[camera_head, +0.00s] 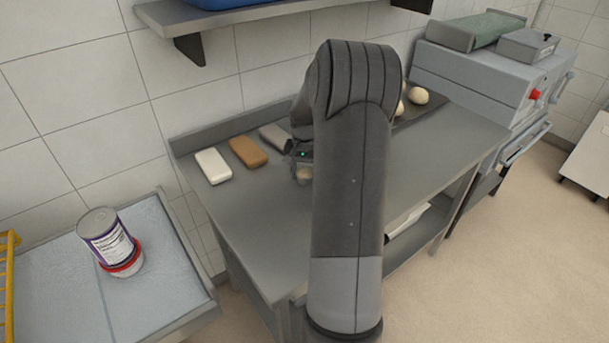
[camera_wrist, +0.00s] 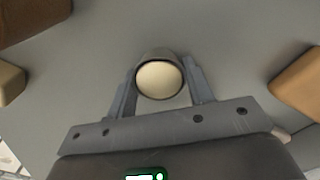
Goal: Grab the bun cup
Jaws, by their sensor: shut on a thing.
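The bun cup (camera_wrist: 160,80) is a small round grey cup with a cream-coloured round top, seen in the wrist view between the two fingers of my gripper (camera_wrist: 163,86). My gripper is shut on the cup, one finger on each side. In the head view the cup (camera_head: 304,174) shows as a small pale shape at the end of my arm, low over the grey steel table (camera_head: 250,225). My arm hides part of the cup there, and I cannot tell whether it touches the table top.
A white block (camera_head: 213,166), a brown block (camera_head: 248,152) and a grey block (camera_head: 274,137) lie along the table's back. Pale dough balls (camera_head: 418,95) sit at the right. A machine (camera_head: 490,80) stands beyond them. A can (camera_head: 108,238) stands on the left table. The front table top is clear.

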